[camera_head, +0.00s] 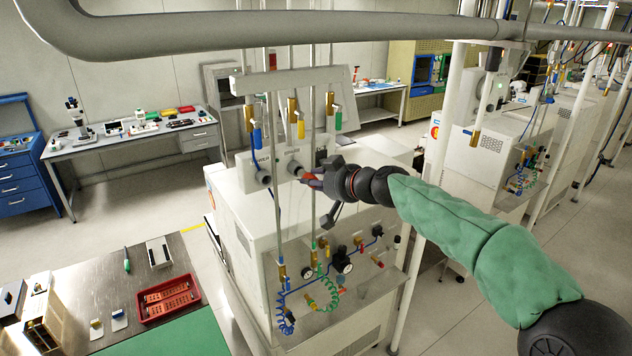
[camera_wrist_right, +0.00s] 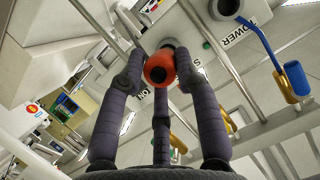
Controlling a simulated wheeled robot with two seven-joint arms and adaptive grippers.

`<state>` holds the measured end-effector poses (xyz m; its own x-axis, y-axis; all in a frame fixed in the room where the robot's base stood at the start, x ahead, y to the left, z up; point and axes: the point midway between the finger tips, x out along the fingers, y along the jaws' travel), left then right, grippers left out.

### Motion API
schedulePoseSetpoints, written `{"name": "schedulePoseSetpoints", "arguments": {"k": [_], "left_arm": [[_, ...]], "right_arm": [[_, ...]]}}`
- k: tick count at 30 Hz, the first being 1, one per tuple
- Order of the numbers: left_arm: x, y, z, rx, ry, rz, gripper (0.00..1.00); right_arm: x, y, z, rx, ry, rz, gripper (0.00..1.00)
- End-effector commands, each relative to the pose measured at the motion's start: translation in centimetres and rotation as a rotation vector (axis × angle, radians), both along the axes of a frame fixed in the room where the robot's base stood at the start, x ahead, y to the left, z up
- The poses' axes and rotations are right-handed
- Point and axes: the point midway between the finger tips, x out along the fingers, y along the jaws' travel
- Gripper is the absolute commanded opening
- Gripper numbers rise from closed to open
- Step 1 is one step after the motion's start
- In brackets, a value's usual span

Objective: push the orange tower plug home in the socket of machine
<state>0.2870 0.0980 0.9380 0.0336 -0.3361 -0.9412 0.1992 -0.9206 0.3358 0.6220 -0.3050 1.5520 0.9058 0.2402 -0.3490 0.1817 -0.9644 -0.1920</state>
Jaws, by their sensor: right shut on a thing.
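The orange plug (camera_head: 309,178) is at the machine's front panel (camera_head: 279,163) in the head view. It also shows in the right wrist view (camera_wrist_right: 158,69), with its round end toward the camera. A grey round socket (camera_head: 294,168) sits directly behind it, and the plug lines up closely with it. I cannot tell how deep the plug sits. My right gripper (camera_head: 318,181) is shut on the plug, its dark fingers around it in the wrist view (camera_wrist_right: 160,75). A "TOWER" label (camera_wrist_right: 240,29) shows on the panel. My left gripper is not in view.
A second grey socket (camera_head: 263,177) is left of the plug. Vertical pipes with a blue-handled valve (camera_head: 257,136) and a yellow-handled valve (camera_head: 301,129) stand close by. Below is a shelf with coiled hoses (camera_head: 329,295). A bench with a red tray (camera_head: 168,298) is at lower left.

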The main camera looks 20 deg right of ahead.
Motion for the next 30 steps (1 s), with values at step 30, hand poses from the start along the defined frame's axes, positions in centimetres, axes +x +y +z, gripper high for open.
{"name": "schedulePoseSetpoints", "arguments": {"k": [30], "left_arm": [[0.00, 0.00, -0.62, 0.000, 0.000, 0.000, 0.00]], "right_arm": [[-0.01, -0.03, 0.01, 0.000, -0.001, 0.000, 0.00]]}}
